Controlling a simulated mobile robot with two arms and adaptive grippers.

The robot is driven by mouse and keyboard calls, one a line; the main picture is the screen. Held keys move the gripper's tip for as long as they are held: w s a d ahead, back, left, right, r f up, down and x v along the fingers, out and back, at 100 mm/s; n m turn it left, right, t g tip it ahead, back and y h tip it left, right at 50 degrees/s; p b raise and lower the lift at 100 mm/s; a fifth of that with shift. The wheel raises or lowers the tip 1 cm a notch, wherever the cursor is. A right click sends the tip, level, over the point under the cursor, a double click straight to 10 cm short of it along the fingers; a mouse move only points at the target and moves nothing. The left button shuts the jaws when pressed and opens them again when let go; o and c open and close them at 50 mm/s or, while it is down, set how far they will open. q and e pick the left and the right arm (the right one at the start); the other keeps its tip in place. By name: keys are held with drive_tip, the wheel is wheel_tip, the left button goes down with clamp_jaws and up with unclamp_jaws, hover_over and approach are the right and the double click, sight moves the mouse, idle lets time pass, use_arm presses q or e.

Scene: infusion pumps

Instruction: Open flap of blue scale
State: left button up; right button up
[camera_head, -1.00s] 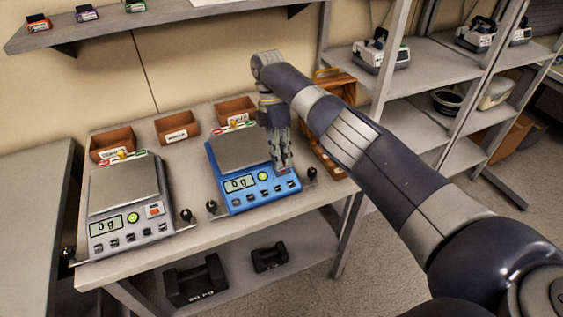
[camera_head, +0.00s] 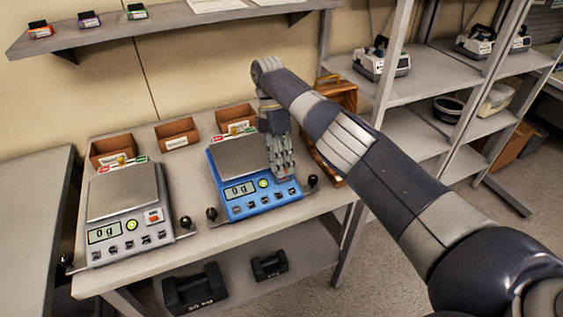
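The blue scale (camera_head: 262,203) stands on the right part of the table, with a grey weighing plate (camera_head: 236,157) and a display reading 0 g. A row of dark buttons runs along its front, with a small red part near its right front. A black knob (camera_head: 312,181) stands at each front side of it. My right gripper (camera_head: 284,178) points down over the scale's right front, fingertips close to the red part. I cannot tell whether it touches the scale, nor how far its fingers are apart. No flap can be clearly made out. My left gripper is not in view.
A grey scale (camera_head: 128,233) showing 0 g stands to the left. Three brown bins (camera_head: 177,134) line the table's back, and a wooden crate (camera_head: 338,98) stands behind my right arm. Black weights (camera_head: 195,290) sit on the lower shelf. A wall shelf (camera_head: 165,27) hangs above.

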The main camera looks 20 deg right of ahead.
wheel_tip(320, 180, up, 10)
idle(0.9)
drive_tip(key=shift+f, duration=0.1)
